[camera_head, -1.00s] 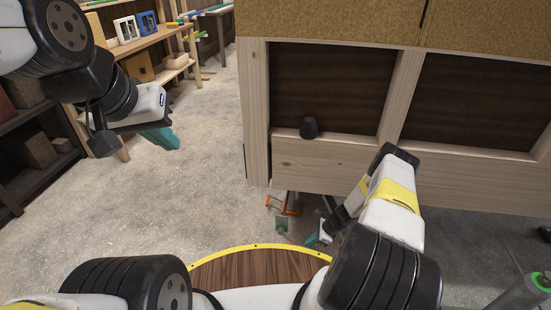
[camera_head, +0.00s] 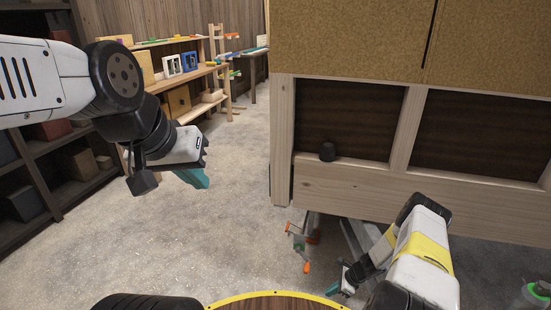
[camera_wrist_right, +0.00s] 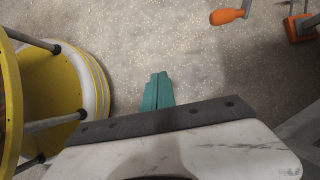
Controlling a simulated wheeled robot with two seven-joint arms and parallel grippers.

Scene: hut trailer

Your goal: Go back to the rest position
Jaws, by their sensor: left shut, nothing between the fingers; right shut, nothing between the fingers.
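My left gripper (camera_head: 194,178) hangs over the bare floor at the left of the head view. Its teal fingers are together and empty. My right gripper (camera_head: 334,289) is low, at the bottom right of the head view, in front of the trailer's lower edge. In the right wrist view its teal fingers (camera_wrist_right: 157,92) are pressed together with nothing between them, and they point over the speckled floor.
Shelves (camera_head: 60,165) line the left. A workbench (camera_head: 190,78) stands behind. Floor between is clear.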

